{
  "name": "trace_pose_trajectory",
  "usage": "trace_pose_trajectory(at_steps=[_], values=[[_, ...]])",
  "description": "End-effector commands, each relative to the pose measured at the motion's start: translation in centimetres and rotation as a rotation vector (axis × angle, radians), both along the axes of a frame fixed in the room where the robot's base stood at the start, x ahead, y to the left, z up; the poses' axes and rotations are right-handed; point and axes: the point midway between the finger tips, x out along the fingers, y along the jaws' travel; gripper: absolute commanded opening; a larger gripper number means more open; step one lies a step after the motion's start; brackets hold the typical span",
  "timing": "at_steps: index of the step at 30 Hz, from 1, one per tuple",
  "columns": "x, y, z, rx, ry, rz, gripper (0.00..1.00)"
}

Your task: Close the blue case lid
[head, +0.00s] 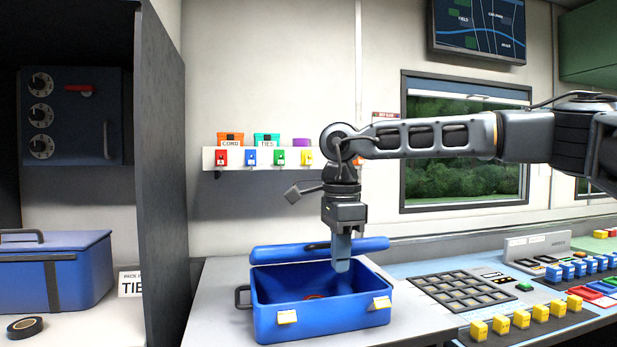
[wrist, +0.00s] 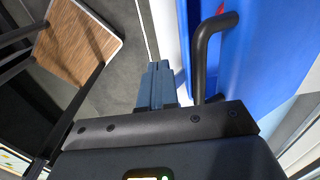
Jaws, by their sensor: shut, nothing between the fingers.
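The blue case (head: 322,323) stands open on a grey worktop, with two yellow latches on its front and a black handle at its left end. Its blue lid (head: 285,254) is up at the back, showing as a low band with a dark handle. A reddish item lies inside, mostly hidden. My gripper (head: 341,264) points down over the case, in front of the lid, its fingers together and empty. I cannot tell if it touches the lid. In the wrist view my fingers (wrist: 157,82) are beside a blue surface (wrist: 265,55) with a black handle (wrist: 210,45).
A control panel (head: 462,290) with buttons lies right of the case. A dark partition (head: 160,170) stands to the left, with another blue case (head: 85,275) beyond it. A wall shelf (head: 210,160) holds small boxes. A wood-topped seat (wrist: 75,45) shows in the wrist view.

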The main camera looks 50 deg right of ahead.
Motion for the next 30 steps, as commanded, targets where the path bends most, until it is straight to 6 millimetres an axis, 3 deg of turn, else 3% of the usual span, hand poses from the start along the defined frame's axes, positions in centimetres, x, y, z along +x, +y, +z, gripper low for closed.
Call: trace_pose_trajectory(at_steps=[1, 6, 30], values=[[-0.2, 0.1, -1.6, 0.000, 0.000, 0.000, 0.00], [-0.6, 0.4, -3.6, 0.000, -0.001, -0.001, 0.00], [-0.7, 0.5, -3.8, -0.001, -0.001, -0.001, 0.00]])
